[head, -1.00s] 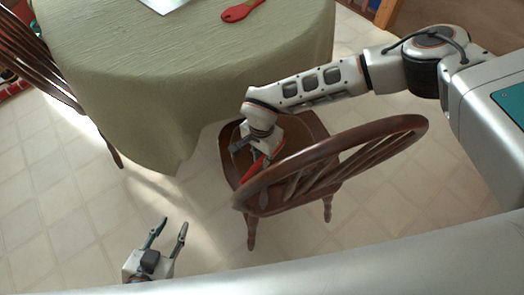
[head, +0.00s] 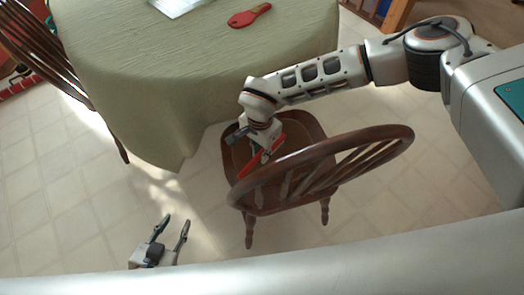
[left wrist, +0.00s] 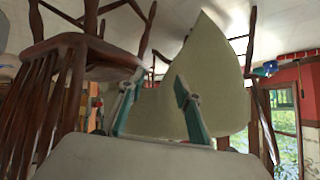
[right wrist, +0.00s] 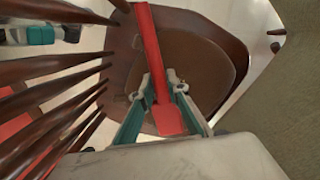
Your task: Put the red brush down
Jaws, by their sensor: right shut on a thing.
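The red brush (right wrist: 150,50) is held in my right gripper (right wrist: 165,85), which is shut on it in the right wrist view. Its long narrow part runs up past the fingertips and its wider red end lies between the fingers. In the head view the brush (head: 249,167) shows partly behind my right gripper (head: 262,153), over the brown wooden chair's seat (head: 291,126). Whether it touches the seat I cannot tell. My left gripper (head: 175,220) is open and empty over the floor at lower left; its parted fingers also show in the left wrist view (left wrist: 155,82).
A round table with a green cloth (head: 170,75) stands behind the chair. A flat red item with a yellowish patch (head: 249,16) and a white sheet (head: 178,5) lie on it. The chair's curved back (head: 395,133) rises close to my right arm. Another chair (head: 45,50) is at left.

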